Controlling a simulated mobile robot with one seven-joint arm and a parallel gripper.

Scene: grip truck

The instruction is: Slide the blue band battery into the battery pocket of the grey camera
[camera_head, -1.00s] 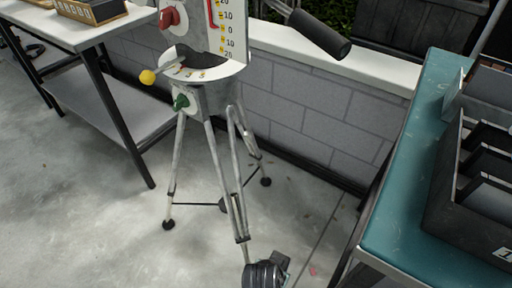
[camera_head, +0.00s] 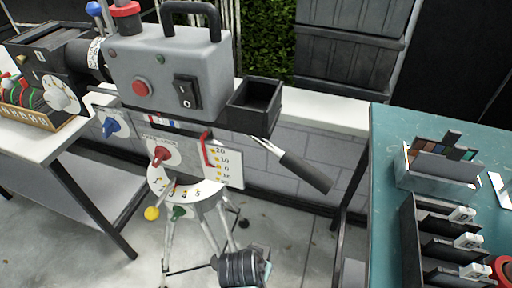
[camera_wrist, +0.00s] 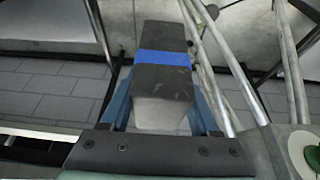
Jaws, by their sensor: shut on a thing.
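The grey camera (camera_head: 170,80) stands on a tripod in the middle of the head view, with a red button and a black power switch on its side. An open black box-shaped pocket (camera_head: 255,98) sticks out at its right; its inside is dark. The battery (camera_wrist: 162,85) is a dark block with a blue band around it, in the wrist view. My gripper (camera_wrist: 163,112) is shut on it, one finger along each side. In the head view a dark ribbed part of my arm shows low at the bottom centre, below the camera; the battery cannot be made out there.
A teal table (camera_head: 385,150) at right bears a black rack (camera_head: 415,235) with several slots and a grey tray (camera_head: 440,175). A black handle (camera_head: 305,172) slants out below the pocket. A white table (camera_head: 50,140) with a wooden box (camera_head: 40,118) stands at left.

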